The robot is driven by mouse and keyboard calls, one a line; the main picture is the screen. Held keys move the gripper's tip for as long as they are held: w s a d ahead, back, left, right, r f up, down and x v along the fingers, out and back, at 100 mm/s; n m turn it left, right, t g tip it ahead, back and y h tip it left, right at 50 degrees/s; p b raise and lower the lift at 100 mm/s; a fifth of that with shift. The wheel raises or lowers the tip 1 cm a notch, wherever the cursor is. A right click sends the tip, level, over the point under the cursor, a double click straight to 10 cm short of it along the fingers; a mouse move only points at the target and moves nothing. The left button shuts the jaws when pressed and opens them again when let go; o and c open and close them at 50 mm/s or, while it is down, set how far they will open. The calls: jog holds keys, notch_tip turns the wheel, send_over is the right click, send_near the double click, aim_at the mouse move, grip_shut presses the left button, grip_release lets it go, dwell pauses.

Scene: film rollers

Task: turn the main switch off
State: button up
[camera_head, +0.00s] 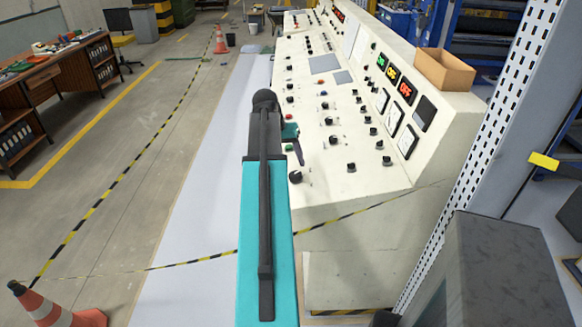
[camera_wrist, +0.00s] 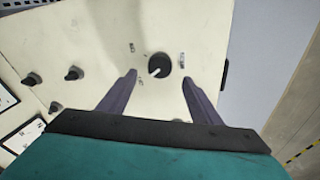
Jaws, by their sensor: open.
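A black rotary knob (camera_wrist: 159,65), apparently the main switch, is on the cream control panel. Its white pointer is turned to the lower left in the wrist view, and small labels around it are too blurred to read. It also shows in the head view (camera_head: 295,177) at the panel's near left corner. My gripper (camera_wrist: 159,79) is open, with one dark finger on each side of the knob in the picture. The fingers appear apart from the knob; their height above it is unclear. In the head view my gripper (camera_head: 298,152) is just beyond the knob, partly hidden by my arm.
The control panel (camera_head: 345,170) carries several other knobs, buttons and gauges. Lit displays (camera_head: 393,74) show green, yellow and orange text. A cardboard box (camera_head: 444,70) sits on top. A perforated post (camera_head: 480,150) stands at right. Striped tape (camera_head: 350,212) crosses in front.

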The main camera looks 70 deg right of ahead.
jog(key=b+v, duration=0.1)
jog(key=v, duration=0.6)
jog(key=shift+w, duration=0.15)
dwell(0.5)
